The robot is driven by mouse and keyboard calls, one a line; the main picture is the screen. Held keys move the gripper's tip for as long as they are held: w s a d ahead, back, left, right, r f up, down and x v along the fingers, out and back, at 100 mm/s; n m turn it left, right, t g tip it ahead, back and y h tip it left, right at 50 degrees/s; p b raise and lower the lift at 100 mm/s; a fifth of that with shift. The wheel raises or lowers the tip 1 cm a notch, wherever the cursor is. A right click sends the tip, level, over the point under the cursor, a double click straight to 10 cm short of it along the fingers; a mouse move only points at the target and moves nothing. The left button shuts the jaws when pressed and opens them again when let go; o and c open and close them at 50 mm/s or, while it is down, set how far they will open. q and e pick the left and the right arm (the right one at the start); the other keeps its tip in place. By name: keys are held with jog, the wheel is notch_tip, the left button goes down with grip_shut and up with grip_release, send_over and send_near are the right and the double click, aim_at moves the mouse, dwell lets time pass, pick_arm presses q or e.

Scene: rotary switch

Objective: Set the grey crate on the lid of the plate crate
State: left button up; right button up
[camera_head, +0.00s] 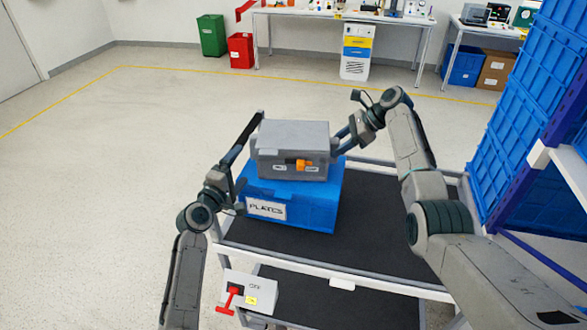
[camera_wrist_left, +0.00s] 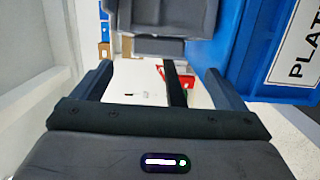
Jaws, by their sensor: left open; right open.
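The grey crate (camera_head: 283,141) with an orange latch sits upright on the lid of the blue plate crate (camera_head: 315,208), towards its back. I see no gap between them. The plate crate carries a "PLATES" label and stands on the cart. My left gripper (camera_head: 237,192) is open and empty, beside the plate crate's left side and apart from the grey crate. In the left wrist view the grey crate (camera_wrist_left: 165,18) and plate crate (camera_wrist_left: 262,62) lie beyond its fingers (camera_wrist_left: 158,85). My right gripper (camera_head: 343,143) is open, close beside the grey crate's right side; contact there is unclear.
The cart's dark top (camera_head: 375,220) has free room right of the plate crate, inside a pale rail. A grey box with a red lever (camera_head: 230,298) is at the cart's front left. Stacked blue crates (camera_head: 520,110) stand on a rack at right.

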jog(key=v, duration=1.2)
